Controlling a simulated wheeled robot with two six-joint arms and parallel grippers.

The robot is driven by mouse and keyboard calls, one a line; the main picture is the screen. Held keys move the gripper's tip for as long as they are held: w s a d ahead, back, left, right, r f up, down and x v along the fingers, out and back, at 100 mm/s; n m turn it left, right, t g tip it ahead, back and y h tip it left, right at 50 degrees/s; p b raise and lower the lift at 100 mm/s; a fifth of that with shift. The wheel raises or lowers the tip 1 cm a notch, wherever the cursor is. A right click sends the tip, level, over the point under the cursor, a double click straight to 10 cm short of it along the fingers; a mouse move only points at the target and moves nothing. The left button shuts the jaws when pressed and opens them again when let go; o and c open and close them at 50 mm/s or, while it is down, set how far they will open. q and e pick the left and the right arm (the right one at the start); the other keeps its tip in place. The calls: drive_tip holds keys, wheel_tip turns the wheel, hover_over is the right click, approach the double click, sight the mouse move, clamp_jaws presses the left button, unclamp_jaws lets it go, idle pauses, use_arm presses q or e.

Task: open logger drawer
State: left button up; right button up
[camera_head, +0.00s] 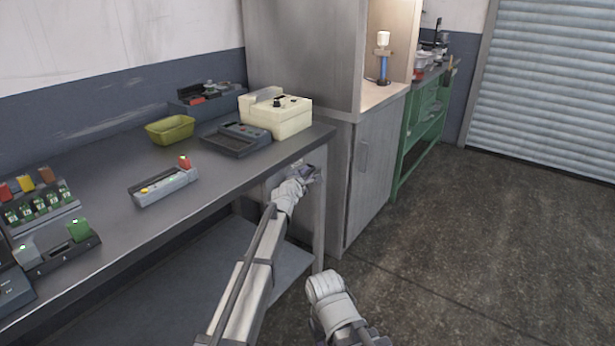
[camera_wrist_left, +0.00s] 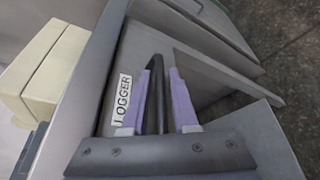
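The logger drawer (camera_wrist_left: 128,72) has a pale grey front with a white "LOGGER" label (camera_wrist_left: 121,100) in the left wrist view. A dark bar handle (camera_wrist_left: 158,88) stands out from it. In the head view the drawer is mostly hidden under the right end of the workbench, behind my left gripper (camera_head: 305,176). In the left wrist view the purple fingers of my left gripper (camera_wrist_left: 163,92) are on either side of the handle. A narrow gap shows beside it, so they look open around it. The drawer looks shut. My right gripper is out of view; only part of that arm shows.
The workbench (camera_head: 110,232) carries a cream box (camera_head: 275,113), a yellow-green bin (camera_head: 170,130) and several electronic devices. A grey cabinet (camera_head: 372,170) stands just right of the drawer. A bench leg and lower shelf are below. The floor on the right is clear.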

use_arm(q)
drive_tip(key=shift+w+d+f, duration=0.1)
drive_tip(key=shift+w+d, duration=0.05)
drive_tip(key=shift+w, duration=0.3)
clamp_jaws()
drive_tip(key=shift+s, duration=0.1)
idle(1.0)
